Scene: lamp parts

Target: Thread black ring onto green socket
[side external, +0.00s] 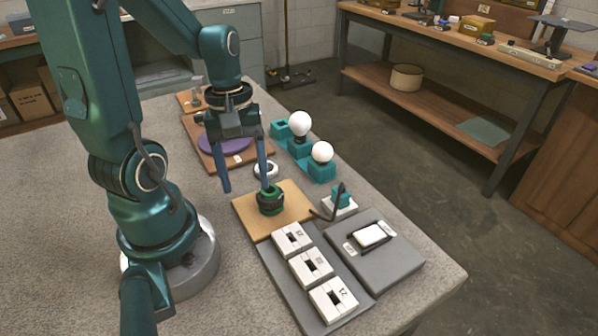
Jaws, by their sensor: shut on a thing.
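The green socket (270,207) stands upright on a tan wooden board (296,205) near the middle of the table.
Teal holders with white bulbs (300,124) stand along the back right. A purple disc (224,139) lies on another board. White labelled blocks (311,267) and a grey pad (398,262) fill the front right. The left table is clear.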

